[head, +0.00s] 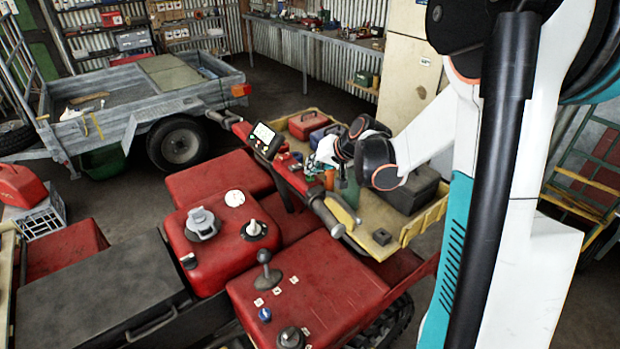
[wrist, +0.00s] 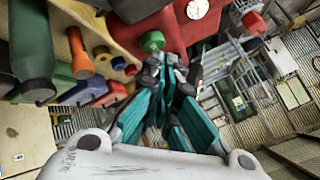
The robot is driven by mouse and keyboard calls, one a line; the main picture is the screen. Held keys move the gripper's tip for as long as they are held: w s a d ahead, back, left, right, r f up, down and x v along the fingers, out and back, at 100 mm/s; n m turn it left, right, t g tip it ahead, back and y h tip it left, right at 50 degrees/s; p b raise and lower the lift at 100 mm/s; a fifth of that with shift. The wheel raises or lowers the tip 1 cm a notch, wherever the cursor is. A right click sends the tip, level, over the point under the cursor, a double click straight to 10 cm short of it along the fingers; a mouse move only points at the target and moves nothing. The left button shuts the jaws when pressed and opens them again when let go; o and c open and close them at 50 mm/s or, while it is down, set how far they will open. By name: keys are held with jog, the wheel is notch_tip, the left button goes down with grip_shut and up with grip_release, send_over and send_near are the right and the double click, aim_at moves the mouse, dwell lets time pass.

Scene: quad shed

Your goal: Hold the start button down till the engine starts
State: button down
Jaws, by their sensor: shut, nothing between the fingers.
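The red quad (head: 315,285) fills the lower middle of the head view. Its handlebar carries a display (head: 263,138) and a cluster of small coloured controls (head: 284,162). My gripper (head: 325,155) is at the right of this cluster, partly hidden by my own wrist. In the wrist view my gripper (wrist: 168,66) has its teal fingers shut with nothing between them. I cannot tell which control is the start button, or whether the fingertips touch anything.
An orange cylinder (wrist: 83,56) and a dark green one (wrist: 33,50) stand close at the left of the fingers. A yellow rack (head: 430,225) with a dark box (head: 413,192) lies beyond the handlebar. A grey trailer (head: 135,95) stands at the back left.

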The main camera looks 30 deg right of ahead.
aim_at(313, 176)
jog(key=shift+f+b, duration=0.45)
dwell(0.6)
dwell(1.9)
jog(key=shift+r+p, duration=0.6)
jog(key=shift+r, duration=0.3)
jog(key=shift+r+p, duration=1.65)
jog(key=shift+r, duration=0.9)
